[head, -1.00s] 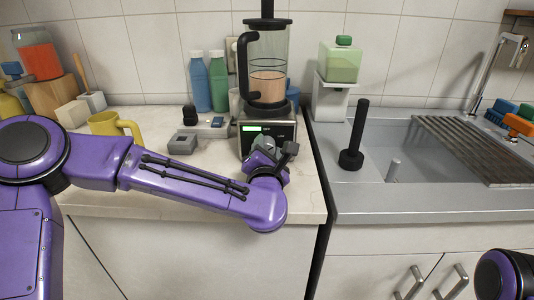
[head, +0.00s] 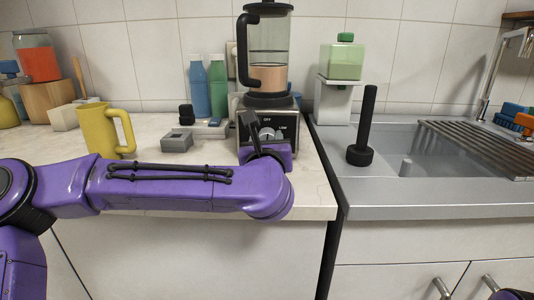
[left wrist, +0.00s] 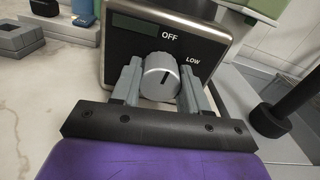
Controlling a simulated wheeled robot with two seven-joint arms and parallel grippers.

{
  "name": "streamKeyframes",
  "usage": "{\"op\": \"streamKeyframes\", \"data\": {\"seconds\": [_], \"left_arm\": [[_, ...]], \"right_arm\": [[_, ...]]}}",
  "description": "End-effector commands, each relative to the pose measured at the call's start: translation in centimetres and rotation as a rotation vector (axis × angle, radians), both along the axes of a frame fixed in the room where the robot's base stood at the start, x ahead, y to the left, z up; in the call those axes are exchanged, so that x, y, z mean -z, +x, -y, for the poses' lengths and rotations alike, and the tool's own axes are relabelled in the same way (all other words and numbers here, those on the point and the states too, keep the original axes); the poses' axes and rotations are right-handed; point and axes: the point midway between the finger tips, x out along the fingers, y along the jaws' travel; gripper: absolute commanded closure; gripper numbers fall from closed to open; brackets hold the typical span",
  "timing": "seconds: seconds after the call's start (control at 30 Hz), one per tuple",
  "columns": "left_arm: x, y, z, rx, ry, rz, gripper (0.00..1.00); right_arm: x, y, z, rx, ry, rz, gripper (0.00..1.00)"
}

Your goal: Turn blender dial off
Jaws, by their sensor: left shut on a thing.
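The blender (head: 267,60) stands at the back of the counter, its jar partly filled with a pinkish-brown mix. Its grey dial (left wrist: 160,76) sits on the front panel (left wrist: 208,48), with OFF printed above and LOW to the upper right. My left gripper (head: 267,134) is at the panel. In the left wrist view its fingers (left wrist: 158,88) are shut on the dial, one on each side. The panel display (left wrist: 148,27) looks dark there. Which label the dial's mark points to is hard to tell. My right gripper is not in view.
A yellow mug (head: 97,130) and a small grey box (head: 176,141) stand left on the counter. Blue and green bottles (head: 208,84) are behind. A sink (head: 400,150) is at right, with a black plunger-like tool (head: 362,135) and a soap dispenser (head: 343,60) near it.

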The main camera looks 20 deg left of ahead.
Motion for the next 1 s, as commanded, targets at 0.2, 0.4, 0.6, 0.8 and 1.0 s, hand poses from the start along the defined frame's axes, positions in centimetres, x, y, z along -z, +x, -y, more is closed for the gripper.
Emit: {"op": "streamKeyframes", "data": {"seconds": [0.2, 0.4, 0.6, 0.8, 1.0], "left_arm": [[0.0, 0.0, 0.0, 0.000, -0.080, 0.027, 0.86], [-0.1, 0.0, -0.1, -0.001, -0.110, 0.036, 0.86], [-0.3, 0.0, -0.1, -0.001, -0.116, 0.037, 0.86], [-0.3, 0.0, -0.1, -0.001, -0.116, 0.038, 0.86], [-0.2, 0.0, -0.1, 0.000, -0.115, 0.036, 0.31]], "right_arm": [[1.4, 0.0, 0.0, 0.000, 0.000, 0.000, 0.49], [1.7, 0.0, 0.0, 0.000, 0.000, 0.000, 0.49], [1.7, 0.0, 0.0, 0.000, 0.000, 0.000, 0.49], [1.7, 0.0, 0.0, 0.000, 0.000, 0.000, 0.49], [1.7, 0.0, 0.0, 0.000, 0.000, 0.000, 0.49]]}}
